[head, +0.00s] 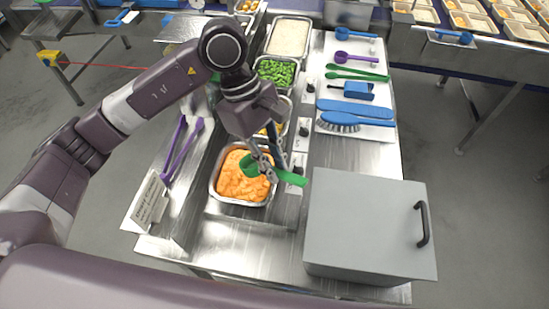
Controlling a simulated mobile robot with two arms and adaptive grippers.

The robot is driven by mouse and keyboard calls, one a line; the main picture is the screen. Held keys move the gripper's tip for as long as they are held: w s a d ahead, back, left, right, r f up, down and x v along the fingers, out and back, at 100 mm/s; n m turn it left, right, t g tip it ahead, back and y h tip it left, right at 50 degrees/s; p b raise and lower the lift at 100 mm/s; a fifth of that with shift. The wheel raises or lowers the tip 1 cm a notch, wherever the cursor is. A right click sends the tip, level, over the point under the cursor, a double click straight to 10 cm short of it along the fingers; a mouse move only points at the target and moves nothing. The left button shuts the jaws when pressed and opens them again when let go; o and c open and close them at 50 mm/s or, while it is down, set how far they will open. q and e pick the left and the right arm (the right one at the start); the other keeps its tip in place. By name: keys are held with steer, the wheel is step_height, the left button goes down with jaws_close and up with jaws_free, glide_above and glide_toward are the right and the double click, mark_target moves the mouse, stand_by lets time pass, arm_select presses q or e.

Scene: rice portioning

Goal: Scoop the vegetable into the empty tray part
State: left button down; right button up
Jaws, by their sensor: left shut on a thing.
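Green vegetables (277,72) fill a metal pan on the steel table, behind my left arm's wrist. My left gripper (266,166) is shut on a green scoop (291,178) and holds it over the front pan of orange food (238,184). The scoop's head is at the pan and its handle points right. I cannot tell whether the scoop touches the food or carries any. Portion trays (471,22) stand at the far right; they are too small to tell which parts are empty. My right gripper is out of view.
A grey box (365,230) with a black handle stands at the front right. Purple tongs (182,150) lie left of the pans. A blue brush (340,122) and other utensils lie on a white board at the right. A pan of white rice (289,37) is behind.

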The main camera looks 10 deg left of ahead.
mark_target(250, 161)
arm_select(q)
step_height(250, 161, down, 3)
steer(key=shift+r+b, duration=0.1)
steer(key=shift+b, duration=0.4)
steer(key=shift+f, duration=0.45)
step_height(250, 161, down, 3)
steer(key=shift+f+b, duration=0.15)
steer(key=shift+b, duration=0.65)
steer(key=shift+w+a+f+b, duration=0.1)
steer(key=shift+w+a+b, duration=0.3)
steer(key=shift+a, duration=0.3)
steer(key=shift+w+a+b, duration=0.35)
steer(key=shift+a+b, duration=0.05)
steer(key=shift+a, duration=0.3)
steer(key=shift+w+a+b, duration=0.35)
steer(key=shift+a, duration=0.3)
steer(key=shift+w+a, duration=0.25)
steer(key=shift+a, duration=0.2)
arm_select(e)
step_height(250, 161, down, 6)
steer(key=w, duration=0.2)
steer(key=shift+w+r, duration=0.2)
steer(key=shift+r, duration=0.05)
arm_select(q)
steer(key=shift+r, duration=0.2)
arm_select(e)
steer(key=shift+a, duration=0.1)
